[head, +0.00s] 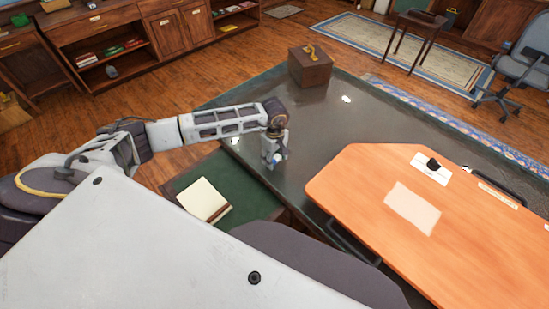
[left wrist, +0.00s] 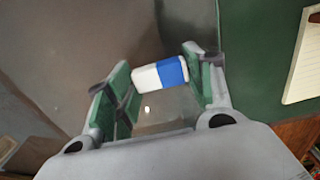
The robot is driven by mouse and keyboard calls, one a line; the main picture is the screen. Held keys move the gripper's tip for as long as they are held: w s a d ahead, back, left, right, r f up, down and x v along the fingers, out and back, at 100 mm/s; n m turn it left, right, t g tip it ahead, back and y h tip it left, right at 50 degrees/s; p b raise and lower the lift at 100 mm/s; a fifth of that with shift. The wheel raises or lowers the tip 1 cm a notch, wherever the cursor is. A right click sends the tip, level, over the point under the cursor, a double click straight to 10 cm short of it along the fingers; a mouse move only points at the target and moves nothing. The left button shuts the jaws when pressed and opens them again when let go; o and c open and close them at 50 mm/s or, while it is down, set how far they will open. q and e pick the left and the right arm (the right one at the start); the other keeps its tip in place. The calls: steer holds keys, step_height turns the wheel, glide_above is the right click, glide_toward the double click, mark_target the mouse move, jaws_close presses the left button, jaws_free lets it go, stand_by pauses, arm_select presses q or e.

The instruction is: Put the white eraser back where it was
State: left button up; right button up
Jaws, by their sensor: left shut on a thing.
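My left gripper (head: 273,160) is over the near left part of the dark glossy tabletop (head: 320,130), pointing down. In the left wrist view its green-padded fingers (left wrist: 162,75) are shut on the white eraser (left wrist: 148,78), which has a blue sleeve on one end. The eraser lies across between the two fingers. In the head view the gripper mostly hides it. My right gripper is not in view.
A wooden box (head: 310,68) stands at the table's far left corner. An orange board (head: 430,205) with papers covers the right. A notepad (head: 203,199) lies on a green surface (head: 240,190) at lower left. A small white spot (head: 346,99) shows on the clear tabletop.

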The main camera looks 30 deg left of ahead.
arm_select(q)
steer(key=shift+f, duration=0.45)
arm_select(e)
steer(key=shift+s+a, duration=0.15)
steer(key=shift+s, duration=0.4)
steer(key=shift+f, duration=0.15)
arm_select(q)
steer(key=o, duration=0.9)
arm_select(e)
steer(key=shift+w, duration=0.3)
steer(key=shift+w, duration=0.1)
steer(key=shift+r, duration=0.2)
